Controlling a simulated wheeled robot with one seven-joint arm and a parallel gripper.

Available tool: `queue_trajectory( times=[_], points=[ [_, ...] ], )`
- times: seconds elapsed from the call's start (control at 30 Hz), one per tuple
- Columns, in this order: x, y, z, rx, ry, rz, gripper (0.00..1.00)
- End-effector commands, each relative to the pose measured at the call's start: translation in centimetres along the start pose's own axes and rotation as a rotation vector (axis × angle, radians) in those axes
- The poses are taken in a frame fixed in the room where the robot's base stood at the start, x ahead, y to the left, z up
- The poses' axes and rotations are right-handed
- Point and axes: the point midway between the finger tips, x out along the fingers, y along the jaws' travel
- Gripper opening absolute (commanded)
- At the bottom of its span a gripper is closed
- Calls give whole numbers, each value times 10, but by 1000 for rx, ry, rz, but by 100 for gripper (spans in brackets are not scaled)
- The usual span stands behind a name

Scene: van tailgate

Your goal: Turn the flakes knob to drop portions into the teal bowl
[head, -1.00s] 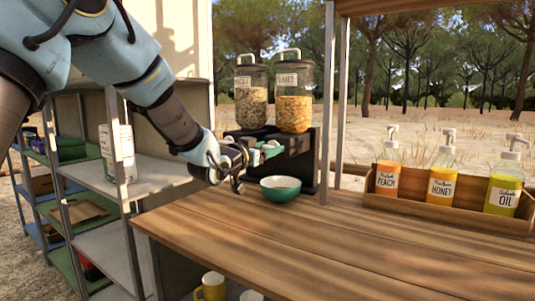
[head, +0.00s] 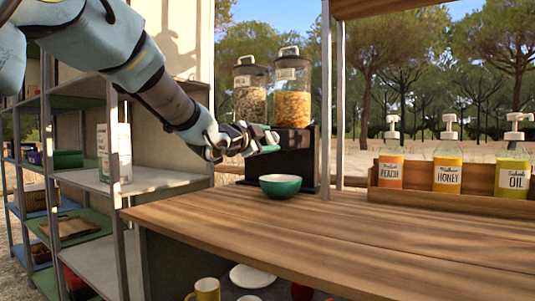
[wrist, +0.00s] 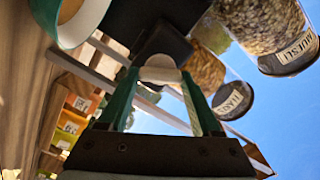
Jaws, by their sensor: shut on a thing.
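The flakes jar (head: 292,104), a clear hopper of orange-gold flakes, stands on a black dispenser stand (head: 300,160). It also shows in the wrist view (wrist: 203,72). My gripper (head: 274,139) is at the stand's front, below the jars. In the wrist view its green fingers (wrist: 160,88) are shut on a pale round knob (wrist: 160,74) beside the flakes jar. The teal bowl (head: 280,188) sits upright on the wooden counter below my gripper.
The muesli jar (head: 250,100) stands left of the flakes jar. A wooden box (head: 450,199) of peach, honey and oil pump bottles is at the right. A metal post (head: 326,110) rises right of the stand. The counter (head: 350,240) in front is clear. Metal shelves are at left.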

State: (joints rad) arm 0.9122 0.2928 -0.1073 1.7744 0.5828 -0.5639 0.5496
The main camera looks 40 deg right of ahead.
Motion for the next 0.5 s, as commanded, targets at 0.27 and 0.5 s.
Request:
queue_trajectory(
  times=[0.27, 0.5],
  points=[
    [0, 6, 2, 249, 1, -2, 9],
    [0, 5, 2, 413, 0, 0, 9]
  ],
)
